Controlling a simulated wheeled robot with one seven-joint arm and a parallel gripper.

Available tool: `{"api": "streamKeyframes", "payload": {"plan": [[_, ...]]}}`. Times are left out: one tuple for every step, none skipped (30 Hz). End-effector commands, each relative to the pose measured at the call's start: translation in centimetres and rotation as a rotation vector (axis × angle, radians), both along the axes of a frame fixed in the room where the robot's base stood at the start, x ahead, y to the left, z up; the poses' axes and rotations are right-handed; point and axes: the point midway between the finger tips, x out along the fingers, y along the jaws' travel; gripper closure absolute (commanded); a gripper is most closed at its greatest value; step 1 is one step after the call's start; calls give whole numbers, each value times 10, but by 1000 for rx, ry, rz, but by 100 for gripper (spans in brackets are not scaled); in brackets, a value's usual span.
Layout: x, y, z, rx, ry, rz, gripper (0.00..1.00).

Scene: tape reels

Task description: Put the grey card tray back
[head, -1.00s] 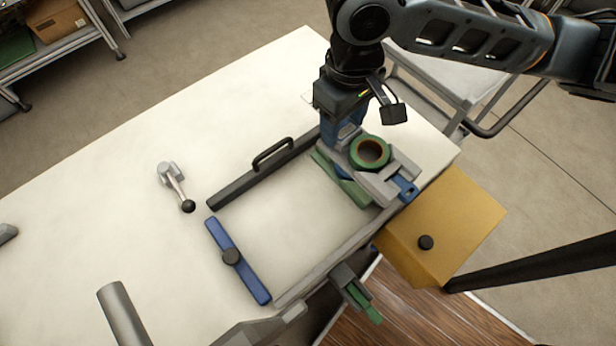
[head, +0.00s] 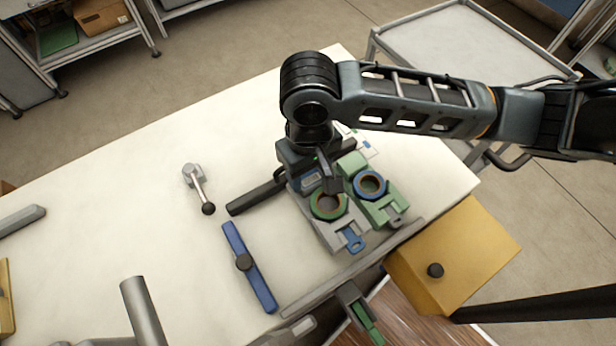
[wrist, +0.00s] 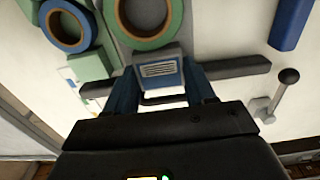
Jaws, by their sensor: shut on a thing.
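The grey card tray (head: 333,237) carries a green tape reel (head: 328,218) and has a blue tab at its front end. My gripper (head: 309,182) is shut on the tray's back end, on the block with the blue label plate (wrist: 160,72) seen between the blue fingers in the wrist view. The tray lies between the blue bar and the green tray. I cannot tell whether it touches the table. The green tray (head: 385,212), with a blue tape reel (head: 357,185), is close beside it on the right.
A dark rail (head: 250,199) runs behind the trays, partly hidden by my arm. A blue bar with a black knob (head: 236,243) lies to the left, with a lever clamp (head: 198,185) behind it. A yellow box (head: 465,245) stands at the table's right edge.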

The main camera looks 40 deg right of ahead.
Motion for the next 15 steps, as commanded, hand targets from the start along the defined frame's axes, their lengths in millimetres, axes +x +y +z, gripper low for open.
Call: {"api": "streamKeyframes", "payload": {"plan": [[1,1,-2,0,1,-1,82],[2,1,-3,-1,1,-1,82],[2,2,-7,0,1,-2,82],[2,2,-10,0,1,-2,82],[2,1,-15,-2,1,-3,82],[2,1,-21,-2,1,-3,82],[2,1,-25,-2,2,-2,82],[2,1,-29,-1,2,-3,82],[2,1,-34,-1,2,-2,82],[2,1,-37,-1,2,-1,82],[2,1,-39,0,1,-1,82],[2,1,-41,0,0,-1,82],[2,1,-42,0,-1,-1,82],[2,1,-42,0,-1,-1,82],[2,1,-42,0,-1,-1,82]]}}
